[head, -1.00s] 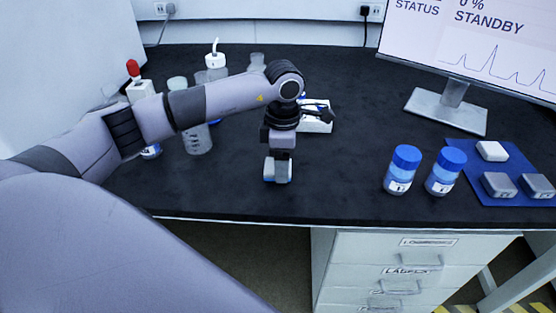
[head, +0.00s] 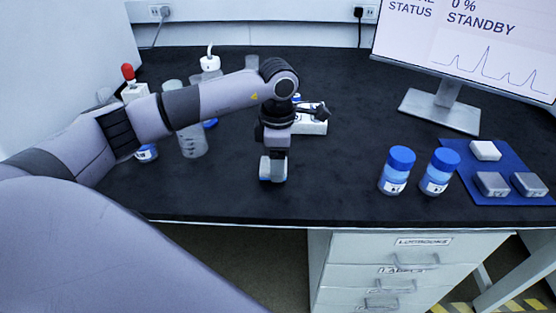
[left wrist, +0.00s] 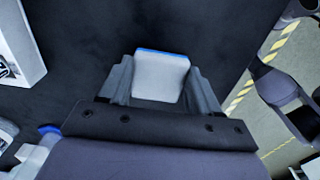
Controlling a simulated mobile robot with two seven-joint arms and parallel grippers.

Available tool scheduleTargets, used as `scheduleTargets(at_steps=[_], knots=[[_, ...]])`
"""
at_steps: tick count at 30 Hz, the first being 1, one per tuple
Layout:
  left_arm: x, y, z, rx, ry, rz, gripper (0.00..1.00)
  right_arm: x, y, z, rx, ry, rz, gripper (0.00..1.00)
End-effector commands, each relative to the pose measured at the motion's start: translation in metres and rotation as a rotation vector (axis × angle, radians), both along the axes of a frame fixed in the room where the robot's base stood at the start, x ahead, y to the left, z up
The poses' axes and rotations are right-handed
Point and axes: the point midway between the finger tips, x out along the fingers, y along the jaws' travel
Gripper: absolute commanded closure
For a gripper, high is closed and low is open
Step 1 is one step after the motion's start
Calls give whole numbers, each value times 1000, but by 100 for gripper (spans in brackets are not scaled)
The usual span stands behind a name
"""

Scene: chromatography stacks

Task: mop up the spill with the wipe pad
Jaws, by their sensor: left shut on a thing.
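My left gripper (head: 272,168) points down at the black bench top, near its front edge. It is shut on the wipe pad, a pale block with a blue edge. The wipe pad shows between the fingers in the left wrist view (left wrist: 160,76), and only a little of it shows in the head view. The pad is at or close to the bench surface; I cannot tell if it touches. I cannot make out the spill on the dark bench top (head: 330,185). My right gripper is not in view.
Two blue-capped bottles (head: 396,172) stand right of the gripper. A blue mat (head: 512,160) with several small blocks lies at the far right, before a monitor (head: 470,50). Beakers and bottles stand behind my left arm. A white box (head: 310,122) sits behind the gripper.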

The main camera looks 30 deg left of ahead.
Motion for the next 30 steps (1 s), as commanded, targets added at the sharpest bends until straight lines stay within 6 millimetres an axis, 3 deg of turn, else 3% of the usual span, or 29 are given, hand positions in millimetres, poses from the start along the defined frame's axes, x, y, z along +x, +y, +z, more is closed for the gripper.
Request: scheduleTargets(at_steps=[3, 16, 30], knots=[[0, 0, 17, 1, -1, 0, 66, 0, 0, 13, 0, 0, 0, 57], [0, 0, 59, 0, -1, 0, 66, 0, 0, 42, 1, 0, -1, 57], [0, 0, 60, 0, 0, 0, 66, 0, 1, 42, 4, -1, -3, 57]])
